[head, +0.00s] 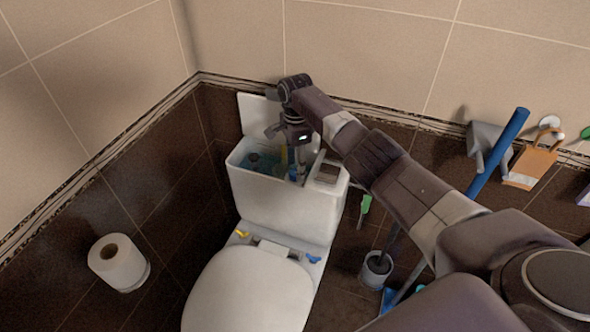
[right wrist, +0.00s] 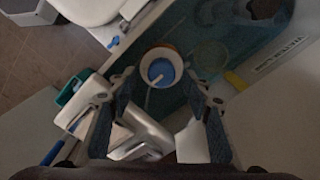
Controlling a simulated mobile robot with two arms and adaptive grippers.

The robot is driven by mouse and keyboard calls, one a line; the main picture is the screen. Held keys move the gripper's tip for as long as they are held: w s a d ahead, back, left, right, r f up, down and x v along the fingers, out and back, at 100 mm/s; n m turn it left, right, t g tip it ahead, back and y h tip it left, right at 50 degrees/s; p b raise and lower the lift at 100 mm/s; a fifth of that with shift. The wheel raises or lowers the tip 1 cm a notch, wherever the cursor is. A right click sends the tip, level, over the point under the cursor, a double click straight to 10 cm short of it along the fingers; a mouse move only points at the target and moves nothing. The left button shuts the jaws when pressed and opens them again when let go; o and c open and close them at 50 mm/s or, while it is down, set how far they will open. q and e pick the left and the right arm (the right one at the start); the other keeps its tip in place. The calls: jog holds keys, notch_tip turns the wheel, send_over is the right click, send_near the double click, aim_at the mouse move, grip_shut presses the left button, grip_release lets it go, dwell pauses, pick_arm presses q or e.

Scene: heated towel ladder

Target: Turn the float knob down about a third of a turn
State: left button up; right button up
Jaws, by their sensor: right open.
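The toilet tank (head: 282,205) stands open in the head view, with water and fittings inside. My right gripper (head: 299,170) points down into the tank opening, near its right end. In the right wrist view the right gripper (right wrist: 162,112) is open, its two fingers apart. A round blue piece in an orange-and-white rim (right wrist: 160,67) shows beyond the fingertips, with a thin white tube beside it. A pale fitting (right wrist: 142,135) lies between the fingers in the picture; contact cannot be told. I cannot tell which part is the float knob. My left gripper is not in view.
A white panel (head: 262,114) stands behind the tank. The toilet lid (head: 250,292) is in front. A paper roll (head: 108,252) is at left. A brush holder (head: 376,268), a blue pole (head: 508,135) and a wooden caddy (head: 530,165) are at right. A yellow piece (right wrist: 236,80) shows inside the tank.

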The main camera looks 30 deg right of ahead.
jog(key=shift+w+f, duration=0.1)
jog(key=shift+f, duration=0.95)
jog(key=c, duration=1.1)
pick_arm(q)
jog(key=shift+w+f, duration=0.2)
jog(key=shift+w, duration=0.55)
pick_arm(e)
jog(key=shift+c, duration=0.2)
jog(key=shift+n, duration=0.3)
